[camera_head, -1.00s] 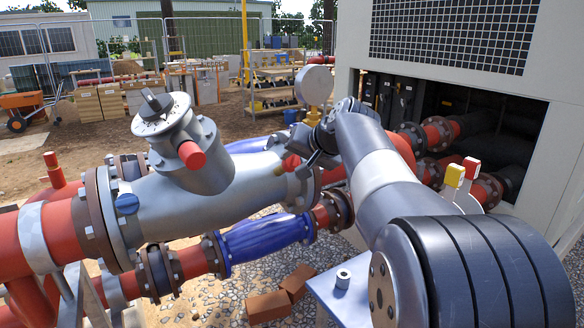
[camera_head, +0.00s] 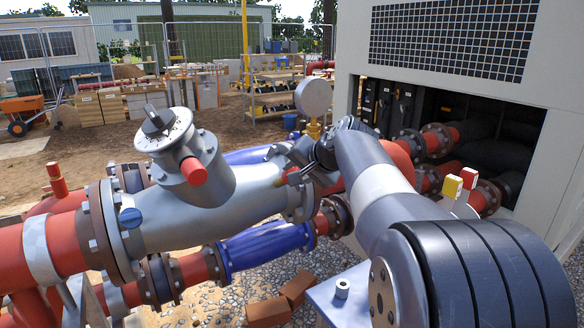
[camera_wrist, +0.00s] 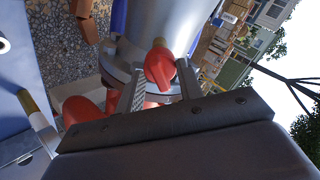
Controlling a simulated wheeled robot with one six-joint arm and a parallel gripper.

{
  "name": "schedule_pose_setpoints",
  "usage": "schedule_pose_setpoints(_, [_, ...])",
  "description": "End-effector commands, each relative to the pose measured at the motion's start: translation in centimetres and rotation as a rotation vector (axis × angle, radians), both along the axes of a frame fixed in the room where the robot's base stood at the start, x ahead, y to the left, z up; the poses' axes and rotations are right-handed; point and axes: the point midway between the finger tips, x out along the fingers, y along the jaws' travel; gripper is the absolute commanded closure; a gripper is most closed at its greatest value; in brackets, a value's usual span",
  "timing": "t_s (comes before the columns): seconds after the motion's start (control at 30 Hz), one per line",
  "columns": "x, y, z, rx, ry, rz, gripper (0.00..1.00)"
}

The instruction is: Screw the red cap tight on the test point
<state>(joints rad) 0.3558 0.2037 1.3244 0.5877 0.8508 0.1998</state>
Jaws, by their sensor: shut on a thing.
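The red cap (camera_wrist: 159,69) sits between the two fingers of my gripper (camera_wrist: 159,75) in the wrist view, at the side of the grey pipe body. A small brass-coloured end (camera_wrist: 158,42) shows at the cap's far side. In the head view my gripper (camera_head: 296,162) is at the right end of the grey valve body (camera_head: 250,185), with only a little of the red cap (camera_head: 292,178) visible beside it. My gripper is shut on the cap. The test point's thread is hidden, so how far the cap is seated cannot be told.
A pressure gauge (camera_head: 313,97) stands just behind my gripper. Red and yellow handles (camera_head: 453,186) stand to the right, before the chiller housing (camera_head: 450,75). A blue pipe section (camera_head: 268,247) runs below the valve body. Bricks (camera_head: 268,311) lie on the gravel.

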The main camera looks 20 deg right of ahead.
Motion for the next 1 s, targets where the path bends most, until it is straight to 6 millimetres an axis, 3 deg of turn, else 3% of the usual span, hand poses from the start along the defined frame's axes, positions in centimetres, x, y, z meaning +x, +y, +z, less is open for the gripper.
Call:
schedule_pose_setpoints(0.03, [-0.1,0.0,1.1,0.091,0.029,-0.066,1.00])
schedule_pose_setpoints(0.27, [0.0,0.1,1.0,0.510,0.111,-0.386,1.00])
schedule_pose_setpoints(0.37, [0.1,0.1,-0.2,0.544,0.111,-0.411,1.00])
schedule_pose_setpoints(0.4, [0.1,0.1,-0.2,0.543,0.110,-0.411,0.64])
schedule_pose_setpoints(0.7, [0.1,0.0,-0.1,0.540,0.108,-0.408,0.40])
schedule_pose_setpoints(0.87, [0.1,0.0,-0.1,0.540,0.108,-0.408,0.39])
schedule_pose_setpoints(1.0, [0.1,0.0,-0.1,0.538,0.109,-0.408,0.28])
